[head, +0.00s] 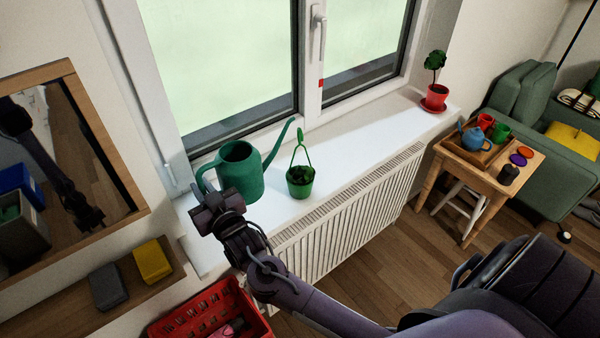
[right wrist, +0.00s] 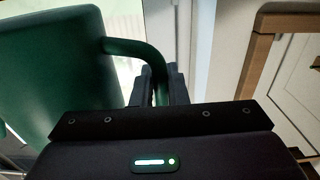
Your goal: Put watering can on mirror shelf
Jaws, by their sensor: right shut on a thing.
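The green watering can (head: 240,170) stands at the left end of the white windowsill, its long spout pointing right. My right gripper (head: 205,196) is at the can's left side, by its handle. In the right wrist view the can (right wrist: 50,70) fills the left side and its curved handle (right wrist: 135,48) runs down between the fingers of my right gripper (right wrist: 160,85), which is shut on it. The mirror shelf (head: 60,318) is a wooden ledge under the wood-framed mirror (head: 75,130) at the left. My left gripper is not in view.
A grey block (head: 107,287) and a yellow block (head: 152,262) lie on the mirror shelf. A small green hanging pot (head: 300,182) stands right of the can. A red crate (head: 205,315) is below the sill. A radiator (head: 345,225) is under the window.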

